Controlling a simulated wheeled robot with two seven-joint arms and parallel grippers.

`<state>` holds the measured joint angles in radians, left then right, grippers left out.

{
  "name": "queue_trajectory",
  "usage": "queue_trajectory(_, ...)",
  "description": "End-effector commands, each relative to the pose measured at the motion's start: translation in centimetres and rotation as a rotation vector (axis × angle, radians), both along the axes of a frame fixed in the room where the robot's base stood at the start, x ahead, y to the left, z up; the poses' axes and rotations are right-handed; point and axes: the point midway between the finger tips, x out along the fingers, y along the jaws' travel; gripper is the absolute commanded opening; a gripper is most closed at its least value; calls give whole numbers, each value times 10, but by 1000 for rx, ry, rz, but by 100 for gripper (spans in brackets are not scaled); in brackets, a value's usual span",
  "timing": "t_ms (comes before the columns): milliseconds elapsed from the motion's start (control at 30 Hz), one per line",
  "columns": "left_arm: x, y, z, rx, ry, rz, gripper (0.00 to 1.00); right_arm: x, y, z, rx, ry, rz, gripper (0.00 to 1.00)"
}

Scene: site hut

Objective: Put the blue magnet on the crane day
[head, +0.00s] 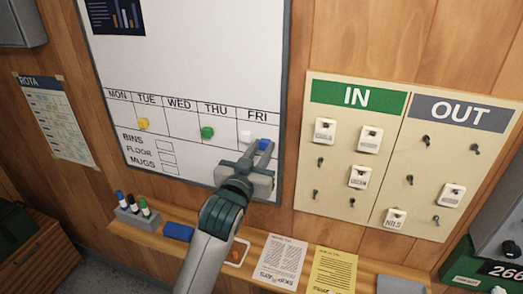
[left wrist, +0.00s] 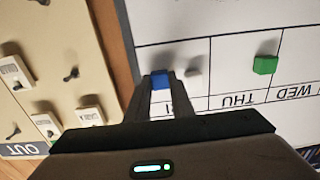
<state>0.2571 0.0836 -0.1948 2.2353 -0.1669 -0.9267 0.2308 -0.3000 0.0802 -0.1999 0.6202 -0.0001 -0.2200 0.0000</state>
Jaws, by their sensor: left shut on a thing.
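The blue magnet (head: 264,145) is at the right of the FRI column of the whiteboard (head: 200,50). My left gripper (head: 257,152) is shut on it; in the left wrist view the blue magnet (left wrist: 160,79) sits between the two fingertips (left wrist: 161,88). I cannot tell whether the magnet touches the board. A white magnet (head: 246,135) is beside it, also in the FRI column. A yellow magnet (head: 143,123) is in the TUE column and a green magnet (head: 207,132) in the THU column. No legible word in view names the crane day. My right gripper is out of view.
A key board (head: 390,185) marked IN and OUT hangs to the right. Below, a wooden ledge (head: 262,240) carries marker pens (head: 133,207), a blue eraser (head: 178,232), a white sheet (head: 282,262) and a yellow sheet (head: 332,271). A ROTA sheet (head: 57,118) hangs left. The MON and WED cells look empty.

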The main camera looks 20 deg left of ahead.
Motion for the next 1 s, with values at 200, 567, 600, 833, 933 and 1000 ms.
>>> queue_trajectory(200, 2, 0, 0, 0, 0, 0, 0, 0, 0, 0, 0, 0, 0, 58)
queue_trajectory(567, 6, 0, 0, 0, 0, 0, 0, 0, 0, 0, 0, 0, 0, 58)
queue_trajectory(600, 6, 0, 0, 0, 0, 0, 0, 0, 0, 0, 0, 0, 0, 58)
queue_trajectory(833, 6, 0, 0, 0, 0, 0, 0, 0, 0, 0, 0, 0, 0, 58)
queue_trajectory(933, 7, 0, 0, 0, 0, 0, 0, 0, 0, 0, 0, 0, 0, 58)
queue_trajectory(1000, 7, 0, 0, 0, 0, 0, 0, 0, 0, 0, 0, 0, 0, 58)
